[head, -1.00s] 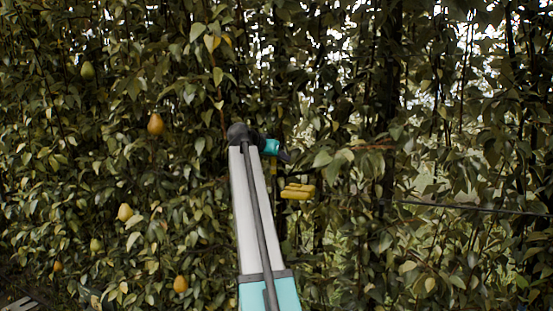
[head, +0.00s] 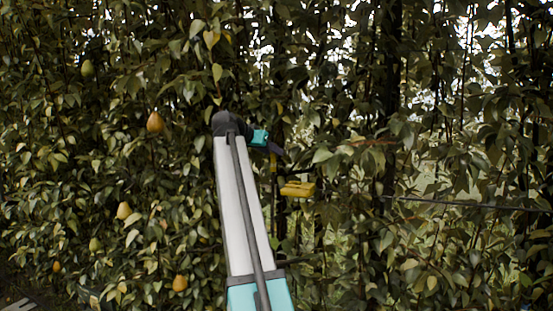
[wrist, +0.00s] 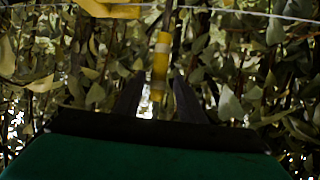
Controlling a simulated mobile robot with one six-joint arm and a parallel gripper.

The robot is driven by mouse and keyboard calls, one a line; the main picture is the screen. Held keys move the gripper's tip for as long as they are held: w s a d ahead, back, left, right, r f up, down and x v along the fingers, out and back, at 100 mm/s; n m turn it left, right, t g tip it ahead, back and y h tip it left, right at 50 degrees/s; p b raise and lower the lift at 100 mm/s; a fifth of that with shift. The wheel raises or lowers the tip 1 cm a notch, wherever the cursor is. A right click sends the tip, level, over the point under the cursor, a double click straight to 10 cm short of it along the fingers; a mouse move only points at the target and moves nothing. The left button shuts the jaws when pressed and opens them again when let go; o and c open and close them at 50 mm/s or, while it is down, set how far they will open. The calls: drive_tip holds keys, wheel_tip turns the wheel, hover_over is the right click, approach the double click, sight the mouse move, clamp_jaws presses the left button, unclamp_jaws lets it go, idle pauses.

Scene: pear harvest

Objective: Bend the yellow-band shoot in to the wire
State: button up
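The shoot with the yellow band (wrist: 160,62) stands upright in the wrist view, with its lower part between my two fingers. My gripper (wrist: 158,78) is open around it, with a gap showing on both sides. In the head view my gripper (head: 276,151) is beside the yellow-banded shoot (head: 273,164), small and partly dark against leaves. The wire (wrist: 240,12) crosses the top of the wrist view; it shows in the head view (head: 450,203) at the right. A yellow clip-like piece (head: 298,189) is just below and right of my gripper, also in the wrist view (wrist: 110,9).
Dense leaves fill the hedge around my gripper. Several pears hang at the left, among them one orange pear (head: 155,122) and one lower down (head: 180,283). A dark upright trunk or post (head: 390,110) stands to the right.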

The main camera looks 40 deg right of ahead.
drive_tip(key=b+v, duration=0.2)
drive_tip(key=v, duration=0.6)
drive_tip(key=shift+w+d, duration=0.1)
drive_tip(key=shift+d, duration=0.05)
